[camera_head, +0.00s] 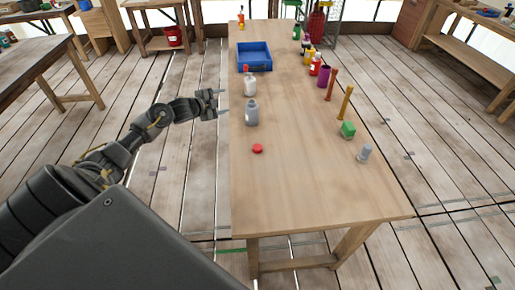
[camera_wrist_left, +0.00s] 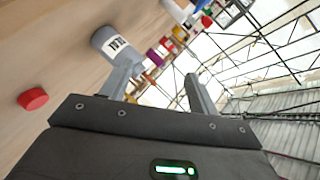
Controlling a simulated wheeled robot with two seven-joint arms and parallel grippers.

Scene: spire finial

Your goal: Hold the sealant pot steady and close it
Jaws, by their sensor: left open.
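The sealant pot (camera_head: 252,115) is a grey pot standing upright near the table's left edge, with its narrower neck upward. In the left wrist view the grey pot (camera_wrist_left: 106,40) shows a white label with dark letters, partly readable. A red round lid (camera_head: 258,148) lies on the tabletop nearer to me, apart from the pot; it also shows in the left wrist view (camera_wrist_left: 33,99). My left gripper (camera_head: 224,101) is open and empty, just left of the pot and off the table's left edge. My right gripper is not in view.
A white bottle with a red top (camera_head: 250,87) stands just behind the pot, before a blue tray (camera_head: 255,66). Several bottles, a purple cup (camera_head: 323,76), a green block (camera_head: 348,130) and a grey piece (camera_head: 365,153) line the right side. The table's near part is clear.

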